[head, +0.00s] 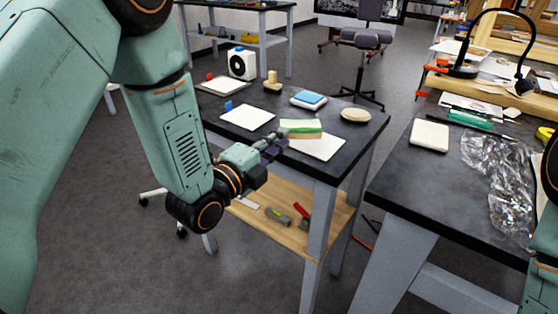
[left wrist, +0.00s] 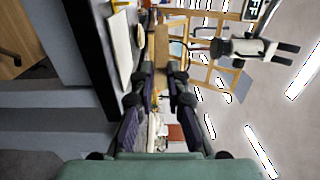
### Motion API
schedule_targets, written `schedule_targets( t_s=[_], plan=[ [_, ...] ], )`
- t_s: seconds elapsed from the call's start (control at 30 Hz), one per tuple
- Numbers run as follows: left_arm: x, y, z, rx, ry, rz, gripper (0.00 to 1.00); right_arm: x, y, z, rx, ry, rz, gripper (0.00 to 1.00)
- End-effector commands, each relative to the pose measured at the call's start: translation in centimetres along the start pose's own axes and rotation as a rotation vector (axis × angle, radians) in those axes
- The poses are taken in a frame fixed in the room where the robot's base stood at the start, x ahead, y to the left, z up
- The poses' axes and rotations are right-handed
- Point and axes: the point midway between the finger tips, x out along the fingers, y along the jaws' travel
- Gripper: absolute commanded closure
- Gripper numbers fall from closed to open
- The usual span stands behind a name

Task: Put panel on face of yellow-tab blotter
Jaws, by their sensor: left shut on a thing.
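My left gripper (head: 274,148) is shut on the panel (head: 301,128), a small slab with a green top and a tan edge. The panel is held over the near right white blotter (head: 320,147) on the dark table; a gap or contact below it cannot be judged. In the left wrist view, the tan side of the panel (left wrist: 161,50) shows between the fingertips (left wrist: 160,78). No yellow tab is visible; the panel and gripper cover this blotter's far left part. Another blotter (head: 248,118) has a blue tab (head: 228,105), and a further blotter (head: 223,85) has a red one (head: 210,76). My right gripper is out of view.
A blue block on a white base (head: 309,100), a cream oval piece (head: 355,115), a wooden knobbed piece (head: 272,82) and a white box with a black disc (head: 241,64) stand on the table. A second bench (head: 410,190) with crumpled clear film (head: 495,165) is at right.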

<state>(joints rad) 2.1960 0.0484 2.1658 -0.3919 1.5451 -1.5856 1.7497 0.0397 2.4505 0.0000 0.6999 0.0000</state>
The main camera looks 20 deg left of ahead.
Motion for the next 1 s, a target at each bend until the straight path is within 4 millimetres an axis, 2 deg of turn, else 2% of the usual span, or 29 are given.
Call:
schedule_targets(
  t_s=[0.03,0.27,0.47,0.73,1.0],
  plan=[
    [0.0,0.8,0.0,0.0,0.001,0.0,1.0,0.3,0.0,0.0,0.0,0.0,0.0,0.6],
    [0.0,2.4,0.1,0.001,-0.001,-0.001,1.0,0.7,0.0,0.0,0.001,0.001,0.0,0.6],
    [0.0,5.0,0.4,0.001,-0.003,-0.001,1.0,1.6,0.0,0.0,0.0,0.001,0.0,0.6],
    [0.1,5.0,0.6,0.001,-0.004,-0.003,1.0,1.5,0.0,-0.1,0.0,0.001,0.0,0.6],
    [0.1,5.8,0.5,0.001,-0.004,-0.002,1.0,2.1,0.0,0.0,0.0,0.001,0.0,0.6]
  ],
)
